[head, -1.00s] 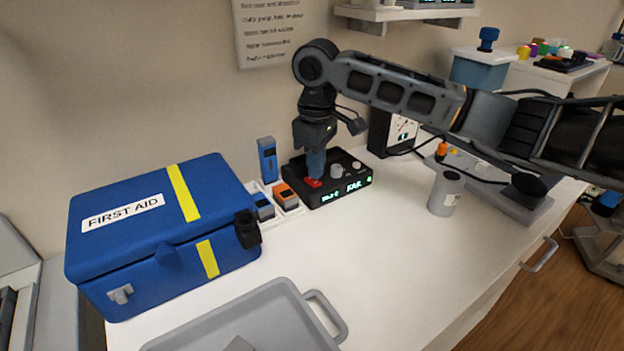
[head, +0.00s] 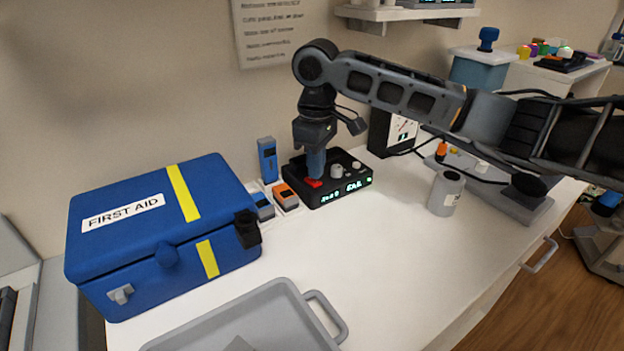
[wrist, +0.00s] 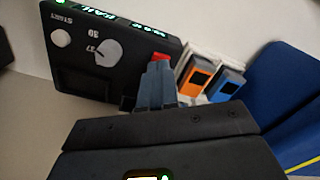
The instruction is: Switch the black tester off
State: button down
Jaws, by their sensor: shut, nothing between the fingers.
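The black tester (head: 328,196) stands on the white counter near the wall, with a lit display and a green light on its front. It also shows in the wrist view (wrist: 85,72), with two pale knobs and START lettering. A red switch (head: 312,183) sits on its left part, and in the wrist view the red switch (wrist: 160,60) is partly hidden behind my fingers. My gripper (head: 315,174) is shut and empty, pointing down, its tips at the red switch; in the wrist view the tips (wrist: 158,68) look to be at or touching it. The display is lit.
Orange and blue small devices (head: 286,197) stand in a white holder just left of the tester. A blue first aid box (head: 150,255) is further left, a grey tray (head: 318,312) in front. A grey canister (head: 445,193) stands right. The middle counter is clear.

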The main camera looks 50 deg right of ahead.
aim_at(315, 182)
jog(key=shift+f+b, duration=0.35)
jog(key=shift+f, duration=0.6)
dwell(0.7)
jog(key=shift+r, duration=0.1)
notch_tip(315, 182, up, 7)
jog(key=p, duration=0.6)
jog(key=shift+p, duration=0.4)
dwell(0.3)
